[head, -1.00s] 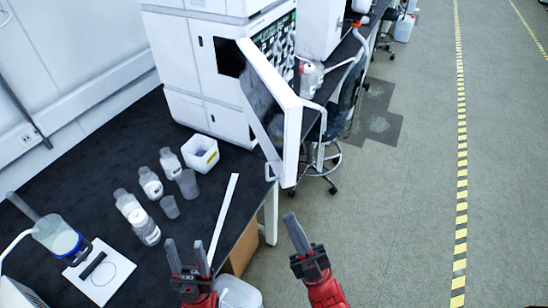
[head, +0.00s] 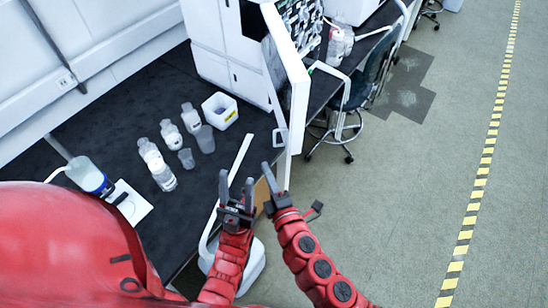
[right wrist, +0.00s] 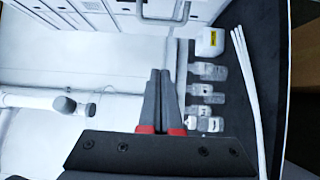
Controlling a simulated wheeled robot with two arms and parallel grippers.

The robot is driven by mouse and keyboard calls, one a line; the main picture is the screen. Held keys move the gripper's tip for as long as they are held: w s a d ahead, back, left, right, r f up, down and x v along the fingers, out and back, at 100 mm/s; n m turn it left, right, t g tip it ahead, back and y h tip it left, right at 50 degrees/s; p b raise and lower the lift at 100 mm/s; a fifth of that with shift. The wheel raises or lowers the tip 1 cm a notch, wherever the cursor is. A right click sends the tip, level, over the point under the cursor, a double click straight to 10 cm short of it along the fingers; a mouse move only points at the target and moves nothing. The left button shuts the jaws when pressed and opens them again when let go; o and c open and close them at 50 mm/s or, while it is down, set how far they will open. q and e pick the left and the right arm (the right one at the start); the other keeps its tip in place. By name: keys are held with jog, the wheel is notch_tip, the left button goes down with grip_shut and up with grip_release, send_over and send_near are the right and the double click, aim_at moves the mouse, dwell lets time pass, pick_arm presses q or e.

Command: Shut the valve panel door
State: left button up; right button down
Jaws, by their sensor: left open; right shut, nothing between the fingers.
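The valve panel door (head: 296,88) is a white panel standing open, edge-on, on the right side of the white instrument stack (head: 218,42). The valve panel (head: 298,20) with its dark and white fittings shows beside it. My right gripper (head: 266,168) is shut and empty just below the door's lower end; I cannot tell whether it touches. Its closed fingers also show in the right wrist view (right wrist: 160,78). My left gripper (head: 236,180) is open and empty, left of the right one, over the bench's front edge.
The black bench (head: 105,125) holds several bottles (head: 155,160), beakers (head: 205,140), a white tub (head: 220,108) and a long white strip (head: 236,165). A stool (head: 370,80) stands right of the door. The floor (head: 420,170) further right is clear.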

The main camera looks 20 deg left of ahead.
jog(key=p+x, duration=0.2)
jog(key=x, duration=0.7)
jog(key=d, duration=0.2)
jog(key=w+d+p, duration=0.1)
jog(key=shift+w+d+f, duration=0.15)
jog(key=shift+d, duration=0.2)
jog(key=shift+a, duration=0.1)
